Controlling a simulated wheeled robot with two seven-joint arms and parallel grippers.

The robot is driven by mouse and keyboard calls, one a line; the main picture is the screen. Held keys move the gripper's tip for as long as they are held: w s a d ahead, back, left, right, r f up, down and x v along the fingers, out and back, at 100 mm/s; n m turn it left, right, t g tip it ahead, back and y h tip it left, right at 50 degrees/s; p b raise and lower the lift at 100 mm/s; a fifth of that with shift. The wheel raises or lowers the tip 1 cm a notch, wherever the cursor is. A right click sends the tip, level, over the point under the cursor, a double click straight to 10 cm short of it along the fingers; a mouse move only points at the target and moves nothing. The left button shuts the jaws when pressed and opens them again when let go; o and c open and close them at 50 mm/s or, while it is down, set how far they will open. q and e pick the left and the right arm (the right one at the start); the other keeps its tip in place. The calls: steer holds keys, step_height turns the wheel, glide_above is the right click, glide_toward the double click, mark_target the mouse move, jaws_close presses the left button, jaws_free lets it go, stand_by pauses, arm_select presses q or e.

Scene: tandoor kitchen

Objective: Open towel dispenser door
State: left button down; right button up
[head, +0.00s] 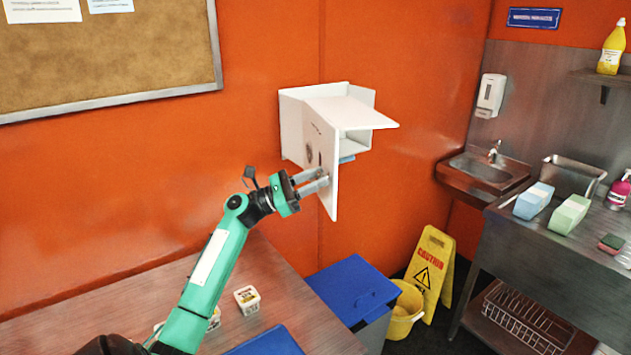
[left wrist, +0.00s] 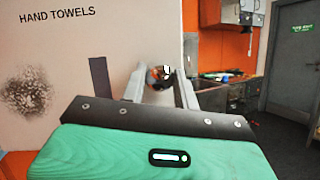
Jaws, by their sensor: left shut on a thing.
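The white towel dispenser (head: 292,125) hangs on the orange wall. Its door (head: 331,195) is swung out, and the hollow inside of the box shows. In the left wrist view the door's front (left wrist: 60,60) reads "HAND TOWELS" and has a dark slot near its right edge. My left gripper (head: 324,178) is at the door's lower part, with its fingers shut on the door. The fingertips show in the wrist view (left wrist: 160,85), but the exact contact is partly hidden. A bit of blue (head: 347,159) shows under the box. My right gripper is out of view.
A sink (head: 480,170) and steel table stand at right. Air right of the door is free.

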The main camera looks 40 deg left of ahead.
arm_select(q)
steer(key=c, duration=1.1)
jaws_free()
steer(key=shift+o, duration=0.2)
steer(key=b+v, duration=0.5)
steer(key=v, duration=0.9)
steer(key=shift+d+f, duration=0.1)
